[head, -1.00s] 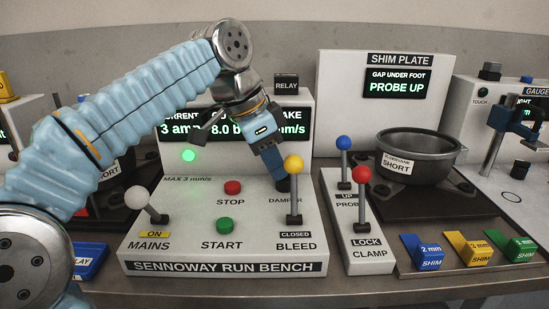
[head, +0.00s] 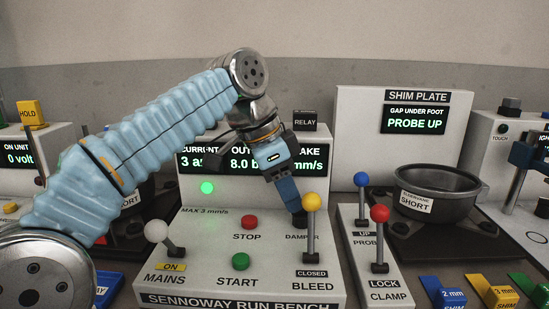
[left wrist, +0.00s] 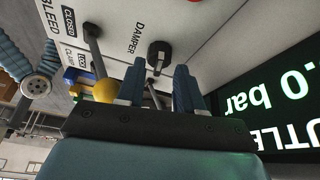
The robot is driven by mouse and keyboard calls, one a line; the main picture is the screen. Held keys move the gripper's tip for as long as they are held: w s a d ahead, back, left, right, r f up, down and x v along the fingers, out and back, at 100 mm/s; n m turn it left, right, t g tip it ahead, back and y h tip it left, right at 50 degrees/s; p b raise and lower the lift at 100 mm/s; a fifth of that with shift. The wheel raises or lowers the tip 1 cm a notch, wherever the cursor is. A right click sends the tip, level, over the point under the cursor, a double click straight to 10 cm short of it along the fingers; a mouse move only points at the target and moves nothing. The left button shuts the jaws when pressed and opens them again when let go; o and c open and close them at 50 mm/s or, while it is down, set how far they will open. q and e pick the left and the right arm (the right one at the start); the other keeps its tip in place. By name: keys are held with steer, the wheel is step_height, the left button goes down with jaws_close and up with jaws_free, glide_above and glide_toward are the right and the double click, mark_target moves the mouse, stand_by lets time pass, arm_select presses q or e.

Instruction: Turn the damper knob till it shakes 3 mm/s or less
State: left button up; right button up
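The black damper knob (left wrist: 159,55) shows in the left wrist view on the light bench panel beside the word DAMPER. My left gripper (left wrist: 158,76) is open, with its two blue fingers pointing at the knob and the knob between and just beyond their tips. I cannot tell whether they touch it. In the head view my left gripper (head: 297,212) points down at the panel just above the DAMPER label, hiding most of the knob. The run bench display (head: 213,160) reads 8.0 bar; the shake number is hidden behind my gripper. My right gripper is out of view.
The yellow-topped bleed lever (head: 312,203) stands close in front of my left gripper. Red stop (head: 249,222) and green start (head: 241,261) buttons lie to its left. A green lamp (head: 207,188) is lit. Blue (head: 361,180) and red (head: 380,214) levers stand to the right.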

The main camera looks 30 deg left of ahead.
arm_select(q)
steer(key=p+v, duration=0.2)
steer(key=v, duration=1)
